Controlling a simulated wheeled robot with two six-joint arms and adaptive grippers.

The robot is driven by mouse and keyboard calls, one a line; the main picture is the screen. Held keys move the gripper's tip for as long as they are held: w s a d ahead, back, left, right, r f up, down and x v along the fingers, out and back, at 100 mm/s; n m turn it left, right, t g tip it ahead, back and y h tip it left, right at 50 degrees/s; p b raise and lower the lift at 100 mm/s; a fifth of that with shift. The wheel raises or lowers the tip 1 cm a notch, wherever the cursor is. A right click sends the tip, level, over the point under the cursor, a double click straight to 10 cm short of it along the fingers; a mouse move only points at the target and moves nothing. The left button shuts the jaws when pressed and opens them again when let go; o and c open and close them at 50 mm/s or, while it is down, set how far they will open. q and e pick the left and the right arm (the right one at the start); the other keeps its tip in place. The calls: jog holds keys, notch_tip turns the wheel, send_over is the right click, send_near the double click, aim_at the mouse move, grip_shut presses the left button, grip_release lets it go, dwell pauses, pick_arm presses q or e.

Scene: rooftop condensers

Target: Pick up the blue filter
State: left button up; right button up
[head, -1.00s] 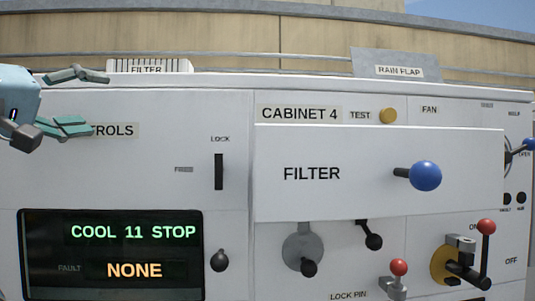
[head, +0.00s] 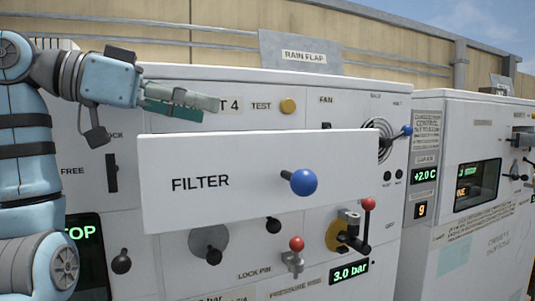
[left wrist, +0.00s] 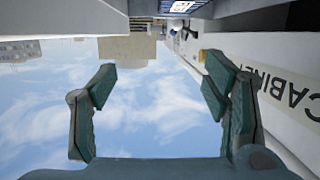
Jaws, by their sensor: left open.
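No blue filter can be made out in these views. A white drawer front (head: 225,196) lettered FILTER stands out from the cabinet, with a blue ball knob (head: 303,182) on a dark stem. What is inside or behind it is hidden. My left gripper (head: 184,104) is in front of the cabinet's upper face, above the drawer front's left part, and covers part of the cabinet label. In the left wrist view its two fingers (left wrist: 160,78) are spread with nothing between them. My right gripper is not in view.
Below the drawer front are a red-knobbed lock pin (head: 296,244) and a red-tipped lever (head: 368,205). A grey rain flap (head: 300,52) stands on the cabinet top. A second cabinet (head: 470,250) stands at the right. The space before the drawer front looks clear.

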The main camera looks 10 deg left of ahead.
pick_arm(q)
jog(key=shift+m+g+y, duration=0.3)
jog(key=shift+g+y, duration=0.4)
jog(key=shift+y, duration=0.1)
jog(key=f, duration=0.2)
jog(key=w+f, duration=0.2)
jog(key=f, duration=0.1)
jog(key=shift+w+a+f, duration=0.1)
jog(key=shift+a+f, duration=0.2)
jog(key=shift+a, duration=0.1)
jog(key=x, duration=0.2)
jog(key=p+x, duration=0.1)
jog(key=x, duration=0.1)
jog(key=p+x, duration=0.1)
jog(key=x, duration=0.2)
jog(key=shift+w+a+r, duration=0.1)
jog(key=shift+w+r, duration=0.2)
jog(key=shift+s+a, duration=0.15)
jog(key=shift+a, duration=0.05)
jog(key=c, duration=1.3)
jog(key=shift+o, duration=0.2)
